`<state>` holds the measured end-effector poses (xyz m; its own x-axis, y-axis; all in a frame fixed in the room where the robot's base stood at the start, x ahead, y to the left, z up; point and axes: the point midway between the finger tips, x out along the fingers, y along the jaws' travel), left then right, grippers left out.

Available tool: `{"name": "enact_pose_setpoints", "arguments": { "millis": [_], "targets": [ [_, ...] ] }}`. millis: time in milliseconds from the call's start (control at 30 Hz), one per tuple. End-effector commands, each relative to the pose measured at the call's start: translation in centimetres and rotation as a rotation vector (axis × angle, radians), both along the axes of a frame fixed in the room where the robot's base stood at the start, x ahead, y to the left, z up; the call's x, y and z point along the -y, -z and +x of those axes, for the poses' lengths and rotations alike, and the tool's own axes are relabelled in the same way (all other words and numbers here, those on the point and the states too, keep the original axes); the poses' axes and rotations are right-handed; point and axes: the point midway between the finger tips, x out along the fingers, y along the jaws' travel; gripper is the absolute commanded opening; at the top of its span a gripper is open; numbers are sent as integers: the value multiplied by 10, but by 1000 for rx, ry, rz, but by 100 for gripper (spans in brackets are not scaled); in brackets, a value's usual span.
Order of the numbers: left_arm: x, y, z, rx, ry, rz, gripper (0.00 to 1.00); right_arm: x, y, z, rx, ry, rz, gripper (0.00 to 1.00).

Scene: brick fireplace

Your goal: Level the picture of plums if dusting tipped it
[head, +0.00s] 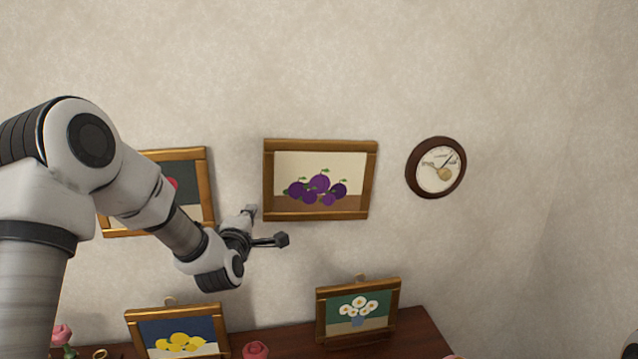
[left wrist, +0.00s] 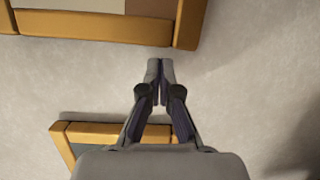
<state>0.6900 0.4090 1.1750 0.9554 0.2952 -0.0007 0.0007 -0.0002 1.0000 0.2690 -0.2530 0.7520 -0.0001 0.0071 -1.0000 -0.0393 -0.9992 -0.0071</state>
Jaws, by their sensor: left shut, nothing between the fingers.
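The picture of plums (head: 320,177), in a gold-brown wooden frame, hangs on the wall in the middle of the head view. Its top edge drops slightly to the right, while the left picture and the mantel edge rise to the right, so it looks tipped a little clockwise, right side low. My left gripper (head: 266,226) is near its lower left corner. In the left wrist view the fingers of my left gripper (left wrist: 160,68) are together and empty, just short of the plum picture's frame (left wrist: 100,27); contact cannot be made out. My right gripper is not in view.
Another framed picture (head: 208,185) hangs to the left, partly behind my arm. A round dial (head: 437,168) hangs right of the plums. Below, a lemon picture (head: 180,335) and a daisy picture (head: 358,310) stand on a dark wooden mantel (head: 290,340) with a pink rose (head: 256,350).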

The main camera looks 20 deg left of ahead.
Motion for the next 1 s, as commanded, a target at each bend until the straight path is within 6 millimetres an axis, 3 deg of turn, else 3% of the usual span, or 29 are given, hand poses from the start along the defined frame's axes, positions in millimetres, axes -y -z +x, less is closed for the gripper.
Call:
{"name": "enact_pose_setpoints", "arguments": {
  "millis": [1000],
  "targets": [
    [11, 0, 6, 1, 0, 0, 0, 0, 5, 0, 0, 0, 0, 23]
  ]
}}
